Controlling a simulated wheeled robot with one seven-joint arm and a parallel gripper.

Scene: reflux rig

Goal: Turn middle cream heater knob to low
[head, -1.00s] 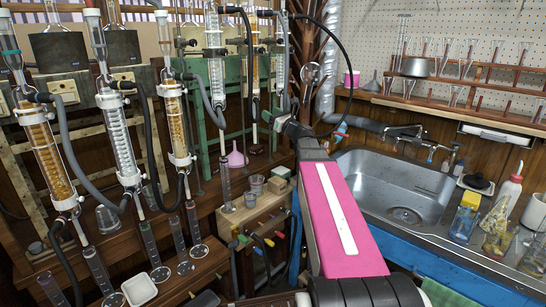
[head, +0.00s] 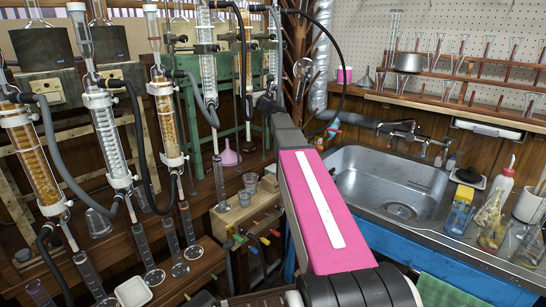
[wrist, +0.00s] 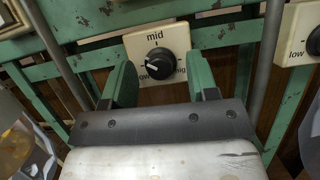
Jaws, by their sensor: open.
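In the wrist view a black heater knob (wrist: 160,60) sits on a cream plate (wrist: 175,42) fixed to a green frame. The plate reads "mid" at the top, with partly covered low and high labels at lower left and lower right. The knob's white mark points left, towards the low side. My gripper (wrist: 164,85) is open, its green fingers either side of the knob's lower part in the picture. I cannot tell how deep they reach; nothing is visibly held. In the head view my gripper and this knob cannot be made out.
Another cream plate (wrist: 298,38) with a black knob is at the wrist view's right edge. Grey rods flank the plate. In the head view, glass condensers (head: 107,135) with hoses stand left, a pink funnel (head: 229,155) behind, and a sink (head: 385,185) right.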

